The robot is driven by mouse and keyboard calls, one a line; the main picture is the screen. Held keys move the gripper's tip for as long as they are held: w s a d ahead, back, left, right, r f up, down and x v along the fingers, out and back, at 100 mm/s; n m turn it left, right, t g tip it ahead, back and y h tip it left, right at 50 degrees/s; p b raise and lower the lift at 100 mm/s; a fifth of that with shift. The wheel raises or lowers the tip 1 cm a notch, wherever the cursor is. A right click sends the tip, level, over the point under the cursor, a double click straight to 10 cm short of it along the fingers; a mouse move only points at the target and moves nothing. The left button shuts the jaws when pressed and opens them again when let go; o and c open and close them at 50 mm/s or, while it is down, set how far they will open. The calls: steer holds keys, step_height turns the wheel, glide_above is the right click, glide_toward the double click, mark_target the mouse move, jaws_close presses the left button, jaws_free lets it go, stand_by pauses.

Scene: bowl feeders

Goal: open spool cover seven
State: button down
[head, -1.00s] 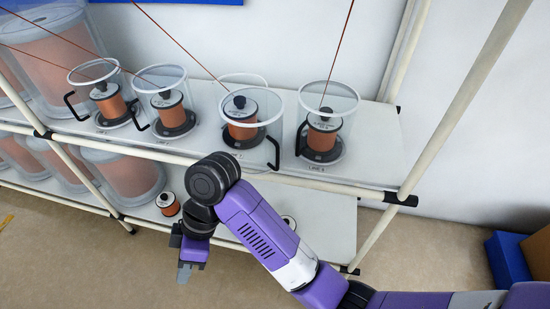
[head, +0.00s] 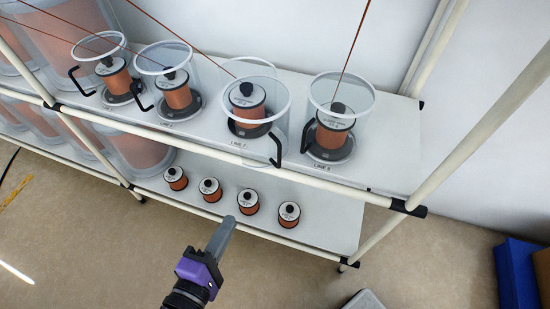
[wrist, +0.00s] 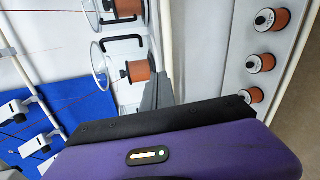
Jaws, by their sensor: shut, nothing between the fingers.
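Spool cover seven (head: 284,112) is a clear round cover around the copper spool (head: 246,104) above the label LINE 7, third from left on the upper shelf. Its black handle (head: 276,150) is at the front right. A second clear rim (head: 250,63) shows behind its front rim, so the cover looks offset or parted; I cannot tell how far. My gripper (head: 224,232) is shut and empty, in front of the lower shelf and below the cover, apart from it. In the wrist view the grey fingers (wrist: 160,92) show in front of the shelf; which covers appear there is unclear.
Other clear covers stand left and right on the upper shelf (head: 395,165), including LINE 8 (head: 366,110). Several small spools (head: 248,202) stand on the lower shelf. A pale frame rail (head: 330,187) runs along the front. Threads rise from the spools. The floor in front is clear.

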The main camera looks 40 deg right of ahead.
step_height(320, 180, up, 5)
steer(key=d+m+h, duration=0.2)
steer(key=h, duration=0.1)
steer(key=s+d+p+x, duration=0.1)
steer(key=p+x, duration=0.1)
steer(key=x, duration=1)
steer(key=shift+s+d+t, duration=0.2)
steer(key=shift+s+t, duration=0.05)
steer(key=shift+t, duration=0.15)
steer(key=shift+r, duration=0.1)
steer(key=s+d+n+t+y+p, duration=0.1)
steer(key=s+d+t+p, duration=0.1)
steer(key=d, duration=0.4)
steer(key=shift+s+d+n+y+p, duration=0.2)
steer(key=shift+s+n+y+p, duration=0.15)
steer(key=shift+s+p, duration=0.4)
steer(key=shift+a, duration=0.15)
